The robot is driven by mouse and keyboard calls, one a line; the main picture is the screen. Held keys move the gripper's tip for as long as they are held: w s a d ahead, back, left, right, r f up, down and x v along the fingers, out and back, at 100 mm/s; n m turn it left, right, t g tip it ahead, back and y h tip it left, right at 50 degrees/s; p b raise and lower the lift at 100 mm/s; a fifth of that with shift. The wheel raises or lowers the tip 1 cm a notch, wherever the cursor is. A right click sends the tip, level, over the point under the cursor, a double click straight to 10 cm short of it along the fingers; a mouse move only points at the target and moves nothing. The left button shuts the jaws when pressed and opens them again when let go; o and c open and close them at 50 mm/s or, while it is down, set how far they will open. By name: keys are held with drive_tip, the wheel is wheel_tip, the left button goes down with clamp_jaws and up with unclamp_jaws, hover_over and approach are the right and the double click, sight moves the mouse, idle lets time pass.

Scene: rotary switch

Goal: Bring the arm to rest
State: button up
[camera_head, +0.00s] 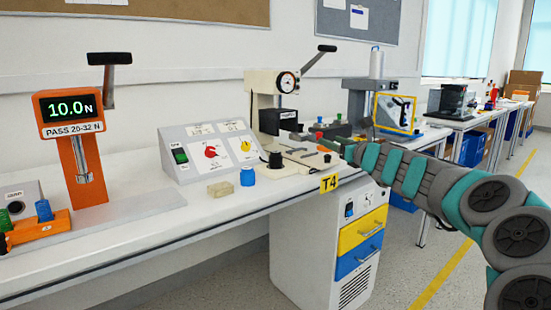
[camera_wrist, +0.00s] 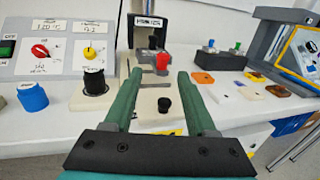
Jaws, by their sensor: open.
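My gripper (camera_wrist: 160,76) is open, and its two green fingers point forward over the bench. Nothing is held between them. In the head view my arm reaches in from the right, with the gripper (camera_head: 318,142) in front of the press station (camera_head: 263,95). A grey control panel (camera_head: 208,148) stands to the left, with a red rotary knob (camera_head: 211,152) and a yellow rotary knob (camera_head: 246,145). Both knobs also show in the wrist view, red (camera_wrist: 40,51) and yellow (camera_wrist: 91,28). A black knob (camera_wrist: 94,80) is left of the left finger, apart from it.
A red part (camera_wrist: 162,62) and a small black knob (camera_wrist: 164,104) appear between the fingers. A blue cap (camera_head: 247,176) and a tan block (camera_head: 221,188) lie before the panel. An orange force tester (camera_head: 83,150) stands at left. The aisle floor (camera_head: 470,285) is clear.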

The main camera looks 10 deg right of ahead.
drive_tip(key=s+a+f+n+g+y, duration=0.25)
drive_tip(key=s+a+n, duration=0.25)
drive_tip(key=a, duration=0.3)
drive_tip(key=s+a+f+n+g+y, duration=0.1)
drive_tip(key=s+a+n+g, duration=0.2)
drive_tip(key=s+a+n, duration=0.4)
drive_tip(key=s+a+f+n+g+y, duration=0.2)
drive_tip(key=s+a+n, duration=0.2)
drive_tip(key=a, duration=0.6)
drive_tip(key=s+a+f+n+g+h, duration=0.1)
drive_tip(key=s+a+f+n+g, duration=0.15)
drive_tip(key=s+f+n, duration=0.35)
drive_tip(key=s+a+f+n+g+h, duration=0.1)
drive_tip(key=s+f+n+g, duration=0.2)
drive_tip(key=s, duration=0.4)
drive_tip(key=s+d+f+n+g+h, duration=0.2)
drive_tip(key=s+d+f, duration=0.3)
drive_tip(key=s, duration=0.4)
drive_tip(key=s+d+f+n+g+h, duration=0.2)
drive_tip(key=s+d+f, duration=0.3)
drive_tip(key=s, duration=0.3)
drive_tip(key=s+d+f+n+g+h, duration=0.2)
drive_tip(key=s+d+f+n+h, duration=0.1)
drive_tip(key=s, duration=0.6)
wheel_tip(320, 180, down, 3)
drive_tip(key=shift+s+d+r+n+h, duration=0.1)
drive_tip(key=shift+s+d+n+h, duration=0.25)
drive_tip(key=shift+d+h, duration=0.5)
